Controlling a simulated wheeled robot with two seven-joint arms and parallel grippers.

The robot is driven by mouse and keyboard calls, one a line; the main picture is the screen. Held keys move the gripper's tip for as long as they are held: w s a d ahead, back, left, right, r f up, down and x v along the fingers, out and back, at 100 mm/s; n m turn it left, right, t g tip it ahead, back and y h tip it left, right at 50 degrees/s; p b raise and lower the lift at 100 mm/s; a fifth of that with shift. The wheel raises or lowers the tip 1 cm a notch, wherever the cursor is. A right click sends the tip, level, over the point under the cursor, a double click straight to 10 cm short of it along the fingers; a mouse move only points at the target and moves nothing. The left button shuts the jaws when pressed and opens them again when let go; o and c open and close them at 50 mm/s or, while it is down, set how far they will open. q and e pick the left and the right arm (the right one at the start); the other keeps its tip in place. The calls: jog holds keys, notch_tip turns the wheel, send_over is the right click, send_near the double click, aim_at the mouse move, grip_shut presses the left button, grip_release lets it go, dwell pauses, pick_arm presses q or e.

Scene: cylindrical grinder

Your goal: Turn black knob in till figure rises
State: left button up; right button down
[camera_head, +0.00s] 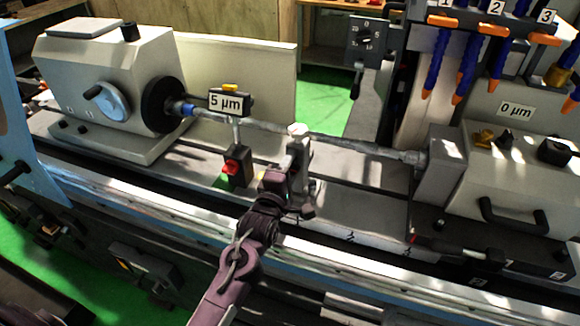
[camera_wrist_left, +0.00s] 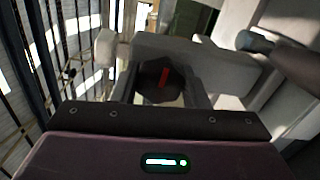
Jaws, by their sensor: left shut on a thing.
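My left gripper (camera_head: 274,181) reaches up from the bottom of the head view to the front of a grey steady rest (camera_head: 299,150). In the left wrist view, the black knob (camera_wrist_left: 150,82) with a red mark sits between the fingers of the gripper (camera_wrist_left: 162,94), which is shut on it. In the head view the gripper hides the knob. The "5 µm" figure (camera_head: 229,103) shows on a small gauge left of the steady rest. A "0 µm" figure (camera_head: 515,110) shows at the right, above the tailstock. My right gripper is not in view.
A long grey shaft (camera_head: 340,141) runs from the headstock (camera_head: 105,85) at the left to the tailstock (camera_head: 510,180) at the right. A red-button box (camera_head: 235,165) stands close left of my gripper. Blue coolant hoses (camera_head: 467,65) hang at the upper right.

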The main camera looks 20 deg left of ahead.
pick_arm(q)
jog(key=shift+f, duration=0.1)
jog(key=o, duration=1)
jog(key=shift+s, duration=0.15)
jog(key=s+b, duration=0.3)
jog(key=s, duration=0.4)
jog(key=shift+s, duration=0.3)
